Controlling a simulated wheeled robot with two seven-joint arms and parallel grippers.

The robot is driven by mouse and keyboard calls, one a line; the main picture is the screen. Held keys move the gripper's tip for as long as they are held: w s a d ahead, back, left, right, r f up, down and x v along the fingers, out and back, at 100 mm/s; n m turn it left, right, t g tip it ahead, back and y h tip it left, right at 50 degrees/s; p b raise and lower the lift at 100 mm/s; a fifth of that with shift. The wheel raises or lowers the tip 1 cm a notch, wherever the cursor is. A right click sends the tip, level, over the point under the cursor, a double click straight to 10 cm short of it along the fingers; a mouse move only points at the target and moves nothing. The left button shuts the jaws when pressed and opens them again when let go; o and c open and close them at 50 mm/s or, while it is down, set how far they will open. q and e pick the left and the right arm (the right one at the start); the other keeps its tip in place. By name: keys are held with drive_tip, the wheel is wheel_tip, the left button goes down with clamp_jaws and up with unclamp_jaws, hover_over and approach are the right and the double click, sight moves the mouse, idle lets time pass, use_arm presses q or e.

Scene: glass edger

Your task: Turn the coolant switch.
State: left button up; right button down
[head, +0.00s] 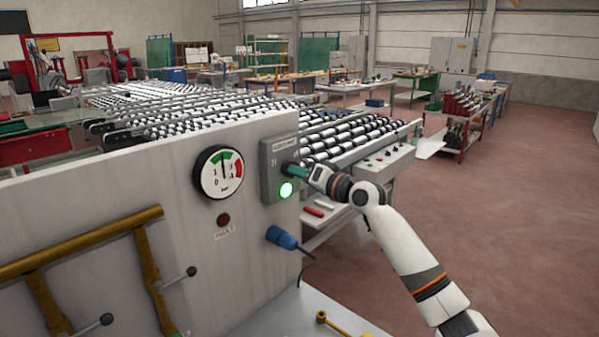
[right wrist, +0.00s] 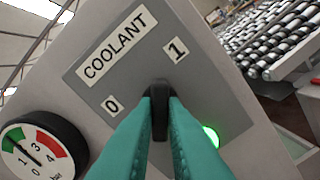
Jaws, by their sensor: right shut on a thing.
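The coolant switch is a black knob (right wrist: 158,108) on a grey box (head: 270,165), with a COOLANT label and marks 0 and 1. In the right wrist view the knob's visible end points up, nearer the direction of the 1 than of the 0. My right gripper (head: 297,169) has teal fingers, one on each side of the knob, and is shut on it; the fingers (right wrist: 160,115) hide part of it. A green lamp (head: 286,190) below the switch is lit; it also shows in the right wrist view (right wrist: 211,136). My left gripper is not in view.
A pressure gauge (head: 219,172) is left of the box, its needle in the green band. A red fault button (head: 223,220) and a blue plug (head: 282,238) are below. A roller conveyor (head: 350,140) stands behind. Open floor (head: 520,210) lies to the right.

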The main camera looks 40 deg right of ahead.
idle(0.3)
drive_tip(key=c, duration=1.5)
unclamp_jaws()
drive_tip(key=s+b, duration=0.2)
drive_tip(key=s, duration=0.2)
drive_tip(key=s+b, duration=0.2)
drive_tip(key=s, duration=0.2)
drive_tip(key=s+d+b, duration=0.1)
drive_tip(key=s+b, duration=0.1)
drive_tip(key=s, duration=0.2)
